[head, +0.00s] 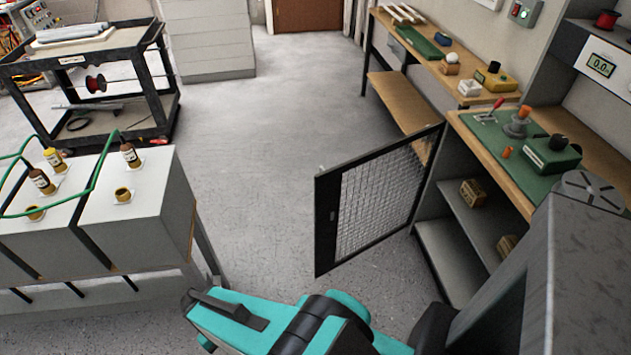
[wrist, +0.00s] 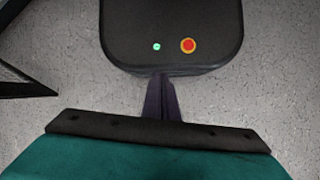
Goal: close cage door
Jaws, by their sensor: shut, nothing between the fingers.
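The cage door (head: 375,200) is a wire-mesh panel in a black frame with a solid dark strip down its left side. It stands open in the head view, swung out over the floor from the shelved bench at right. A dark framed corner at the left edge of the wrist view (wrist: 18,82) looks like part of it. My gripper (wrist: 162,82) points down in the wrist view, its two dark fingers shut together and empty. It is apart from the door. In the head view my turquoise arm lies low in front, and I cannot make out the fingers.
The bench (head: 540,170) at right carries a green-based switch panel and has open shelves with small boxes below. White cabinets (head: 125,210) with terminals and green cables stand at left. A black cart (head: 100,85) is behind them. The grey floor (head: 265,160) between is clear.

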